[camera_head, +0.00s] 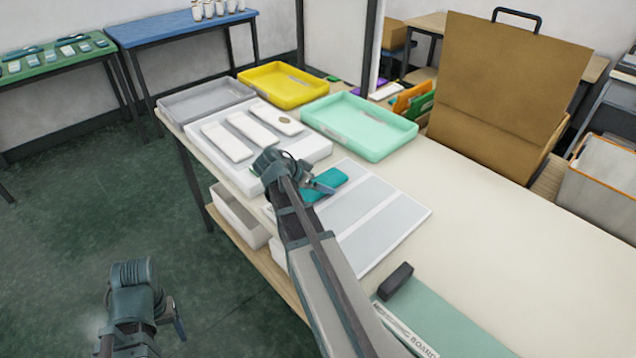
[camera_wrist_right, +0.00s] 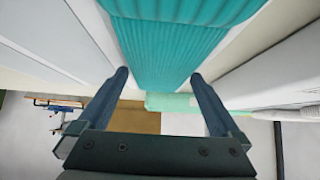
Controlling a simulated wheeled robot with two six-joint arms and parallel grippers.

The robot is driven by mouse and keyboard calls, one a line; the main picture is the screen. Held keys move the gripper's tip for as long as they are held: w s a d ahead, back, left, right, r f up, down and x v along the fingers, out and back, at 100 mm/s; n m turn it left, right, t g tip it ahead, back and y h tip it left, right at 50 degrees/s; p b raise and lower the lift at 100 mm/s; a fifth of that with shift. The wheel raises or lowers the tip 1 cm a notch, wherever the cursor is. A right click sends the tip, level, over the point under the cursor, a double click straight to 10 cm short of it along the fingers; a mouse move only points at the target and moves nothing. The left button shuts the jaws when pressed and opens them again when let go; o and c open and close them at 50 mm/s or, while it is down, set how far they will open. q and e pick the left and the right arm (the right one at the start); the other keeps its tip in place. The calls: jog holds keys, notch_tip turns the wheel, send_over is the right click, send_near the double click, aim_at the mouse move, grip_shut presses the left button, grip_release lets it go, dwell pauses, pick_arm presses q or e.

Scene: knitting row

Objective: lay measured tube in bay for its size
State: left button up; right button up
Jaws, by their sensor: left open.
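A teal ribbed knitted tube (camera_head: 328,184) is at the far left part of the pale striped board (camera_head: 405,222). My right gripper (camera_head: 314,184) is at it. In the right wrist view the tube (camera_wrist_right: 185,45) lies between my two fingertips, one at each side edge, and they appear to touch it. Whether the tube rests on the board or is just above it I cannot tell. A white tray (camera_head: 205,149) with several long raised or recessed white strips stands beyond the board; my right arm hides its near corner. My left gripper (camera_head: 172,312) is open and empty, low over the floor.
A grey tray (camera_head: 205,100), a yellow tray (camera_head: 285,84) and a mint tray (camera_head: 358,125) stand behind the white tray. A dark block (camera_head: 395,281) sits by a green board (camera_head: 440,318) at the front. A tall brown bag (camera_head: 510,90) stands back right. The right tabletop is clear.

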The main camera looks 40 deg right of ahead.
jog(key=shift+r, duration=0.1)
jog(key=shift+a+r+p, duration=0.15)
jog(key=shift+r+p, duration=0.25)
jog(key=shift+p, duration=0.1)
jog(key=p+v, duration=0.7)
jog(key=v, duration=0.3)
jog(key=shift+r, duration=0.1)
jog(key=shift+a+r+p, duration=0.35)
jog(key=shift+a+p, duration=0.05)
jog(key=shift+a, duration=0.1)
jog(key=shift+f, duration=0.1)
jog(key=shift+d+f, duration=0.1)
jog(key=shift+f, duration=0.05)
jog(key=b+x, duration=0.9)
jog(key=x, duration=0.2)
jog(key=shift+d+f, duration=0.2)
jog(key=shift+f, duration=0.2)
jog(key=shift+r, duration=0.1)
